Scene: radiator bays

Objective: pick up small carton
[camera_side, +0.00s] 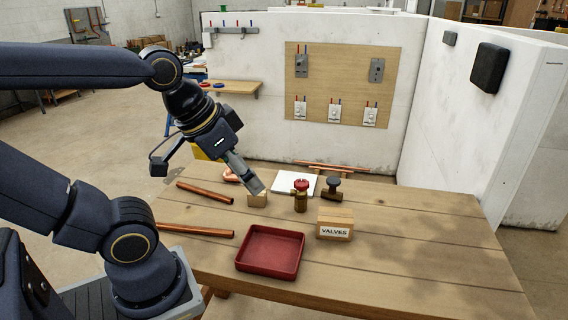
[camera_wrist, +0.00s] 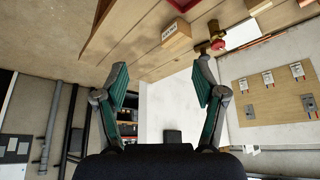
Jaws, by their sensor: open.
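My gripper (camera_side: 257,187) reaches down at a slant from the upper left. In the wrist view my gripper (camera_wrist: 160,80) has its two green-lined fingers wide apart, with nothing between them.
A red tray (camera_side: 270,252) lies near the front edge. A brass valve with a red knob (camera_side: 300,196) and a dark-knobbed fitting (camera_side: 333,189) stand near the cartons. Copper pipes (camera_side: 205,195) lie on the left. The table's right side (camera_side: 430,240) is clear. White walls (camera_side: 350,50) stand behind.

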